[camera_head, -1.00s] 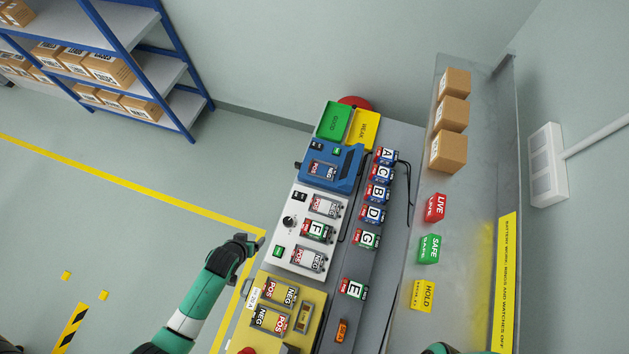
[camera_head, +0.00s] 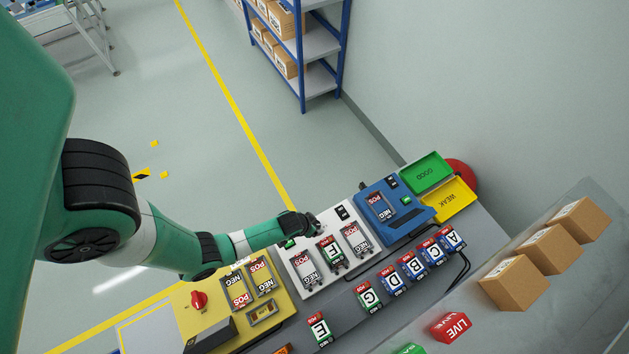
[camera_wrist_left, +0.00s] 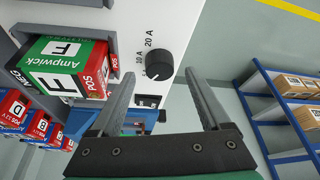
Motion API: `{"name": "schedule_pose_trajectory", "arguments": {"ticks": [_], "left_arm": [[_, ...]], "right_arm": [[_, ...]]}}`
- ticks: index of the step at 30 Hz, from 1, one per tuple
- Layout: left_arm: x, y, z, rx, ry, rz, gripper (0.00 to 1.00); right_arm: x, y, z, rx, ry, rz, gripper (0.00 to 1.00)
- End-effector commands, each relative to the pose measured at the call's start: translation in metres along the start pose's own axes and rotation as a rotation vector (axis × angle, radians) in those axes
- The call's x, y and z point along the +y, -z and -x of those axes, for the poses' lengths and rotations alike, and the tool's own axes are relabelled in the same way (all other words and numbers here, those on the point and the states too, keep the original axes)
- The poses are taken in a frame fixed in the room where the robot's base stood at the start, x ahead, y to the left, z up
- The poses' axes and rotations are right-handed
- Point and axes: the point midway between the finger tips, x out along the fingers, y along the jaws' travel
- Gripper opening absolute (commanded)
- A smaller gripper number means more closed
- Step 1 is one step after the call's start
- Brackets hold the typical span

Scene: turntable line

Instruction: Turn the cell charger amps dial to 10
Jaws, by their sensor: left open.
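The black amps dial (camera_wrist_left: 158,64) sits on the white cell charger panel (camera_wrist_left: 184,20) in the left wrist view. Labels for 20 A and 10 A are printed beside it; a third label is too small to read. A small pale mark shows low on the knob, but I cannot tell its exact setting. My left gripper (camera_wrist_left: 159,74) is open, with its fingertips on either side of the dial's lower part; contact is not clear. In the head view, the left gripper (camera_head: 306,222) is at the far edge of the white charger (camera_head: 322,287) and largely hides the dial.
Cell F (camera_wrist_left: 67,65) sits in the charger beside the dial. In the head view, a yellow unit with a red knob (camera_head: 199,300) lies left of the charger and a blue tester (camera_head: 401,214) right of it. Several lettered cells stand in front.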

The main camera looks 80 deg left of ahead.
Motion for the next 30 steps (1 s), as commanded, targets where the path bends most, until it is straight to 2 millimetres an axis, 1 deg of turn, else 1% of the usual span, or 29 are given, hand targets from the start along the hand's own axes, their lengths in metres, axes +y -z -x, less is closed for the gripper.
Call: {"name": "schedule_pose_trajectory", "arguments": {"ticks": [1,4,13,17,18,20,21,23,24,26,27,30], "left_arm": [[0.0001,-0.0006,-0.0106,0.000,0.000,0.000,0.80],[0.0002,0.0002,-0.0183,0.001,0.000,0.000,0.80],[0.0001,0.0005,-0.0199,0.001,0.000,0.000,0.80],[0.0001,0.0005,-0.0198,0.001,0.000,0.000,0.57],[0.0001,0.0005,-0.0198,0.001,0.000,0.000,0.49],[0.0001,0.0005,-0.0198,0.001,0.000,0.000,0.39],[0.0001,0.0004,-0.0198,0.001,0.000,0.000,0.31],[0.0001,0.0004,-0.0198,0.001,0.000,0.000,0.21],[0.0001,0.0004,-0.0198,0.001,0.000,0.000,0.13],[0.0001,0.0005,-0.0198,0.001,0.000,0.000,0.03],[0.0001,0.0004,-0.0198,0.001,0.000,0.000,0.00],[0.0001,0.0005,-0.0197,0.001,-0.001,-0.001,0.00]], "right_arm": [[0.0000,-0.0046,0.0050,0.000,0.000,0.000,0.92],[0.0000,-0.0064,0.0070,0.000,0.000,0.000,0.92],[0.0000,-0.0060,0.0066,0.000,0.000,0.000,0.92],[0.0000,-0.0060,0.0066,0.000,0.000,0.000,0.92],[0.0000,-0.0060,0.0066,0.000,0.000,0.000,0.92],[0.0000,-0.0060,0.0066,0.000,0.000,0.000,0.92],[0.0000,-0.0060,0.0066,0.000,0.000,0.000,0.92],[0.0000,-0.0061,0.0066,0.000,0.000,0.000,0.92],[0.0000,-0.0061,0.0066,0.000,0.000,0.000,0.92],[0.0000,-0.0061,0.0066,0.000,0.000,0.000,0.92],[0.0000,-0.0061,0.0066,0.000,0.000,0.000,0.92],[0.0000,-0.0060,0.0066,0.000,0.000,0.000,0.92]]}}
